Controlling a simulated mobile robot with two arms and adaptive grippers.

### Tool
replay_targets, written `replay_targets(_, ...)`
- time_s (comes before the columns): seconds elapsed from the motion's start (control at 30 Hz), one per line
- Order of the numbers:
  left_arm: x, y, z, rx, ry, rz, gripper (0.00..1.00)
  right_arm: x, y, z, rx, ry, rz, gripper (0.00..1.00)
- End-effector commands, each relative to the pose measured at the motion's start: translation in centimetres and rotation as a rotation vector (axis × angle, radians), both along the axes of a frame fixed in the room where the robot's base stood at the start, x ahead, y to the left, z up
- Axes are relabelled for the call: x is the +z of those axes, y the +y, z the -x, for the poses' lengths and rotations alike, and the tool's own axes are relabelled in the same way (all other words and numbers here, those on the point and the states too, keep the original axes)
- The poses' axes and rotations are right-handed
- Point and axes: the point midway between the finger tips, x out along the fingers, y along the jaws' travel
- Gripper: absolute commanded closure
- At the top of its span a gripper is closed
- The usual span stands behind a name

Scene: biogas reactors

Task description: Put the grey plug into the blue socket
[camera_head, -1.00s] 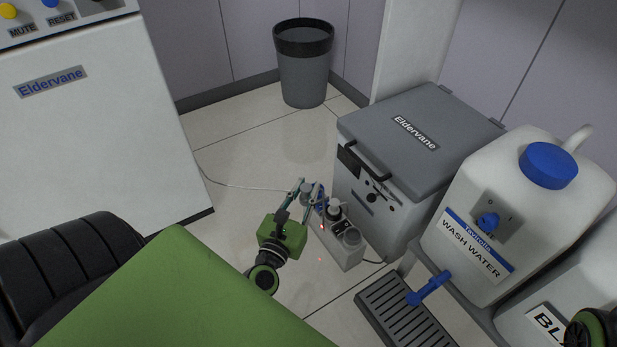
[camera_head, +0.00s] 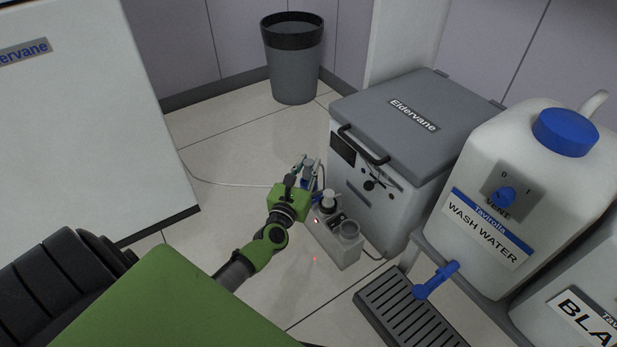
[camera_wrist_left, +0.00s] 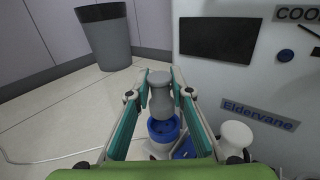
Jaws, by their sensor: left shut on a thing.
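The grey plug (camera_wrist_left: 160,100) is held between the teal fingers of my left gripper (camera_wrist_left: 160,93). In the left wrist view the blue socket (camera_wrist_left: 164,129) shows just below the plug, with its round opening partly covered by it. I cannot tell whether the plug touches the socket. In the head view my left gripper (camera_head: 307,168) is at the far end of the socket strip (camera_head: 333,248), and its green body hides most of the blue socket. My right gripper is not in view.
The grey-lidded Eldervane box (camera_head: 372,205) is close on the right. A bin (camera_head: 293,65) stands behind. Floor left of the strip is clear except a thin cable (camera_head: 225,183).

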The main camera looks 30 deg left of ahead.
Motion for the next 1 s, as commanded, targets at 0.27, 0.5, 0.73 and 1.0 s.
replay_targets(0.27, -3.4, 0.1, -0.3, -0.001, 0.001, -0.004, 1.00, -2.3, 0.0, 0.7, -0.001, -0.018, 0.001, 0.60)
replay_targets(0.5, -3.3, 0.1, -0.3, 0.000, -0.001, -0.001, 1.00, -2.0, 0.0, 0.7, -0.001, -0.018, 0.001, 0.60)
replay_targets(0.73, -3.9, 0.1, -0.2, 0.000, -0.001, -0.001, 1.00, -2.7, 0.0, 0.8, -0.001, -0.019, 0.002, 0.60)
replay_targets(1.0, -4.0, 0.1, -0.2, 0.000, 0.000, -0.001, 0.63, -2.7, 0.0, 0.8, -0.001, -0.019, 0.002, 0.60)
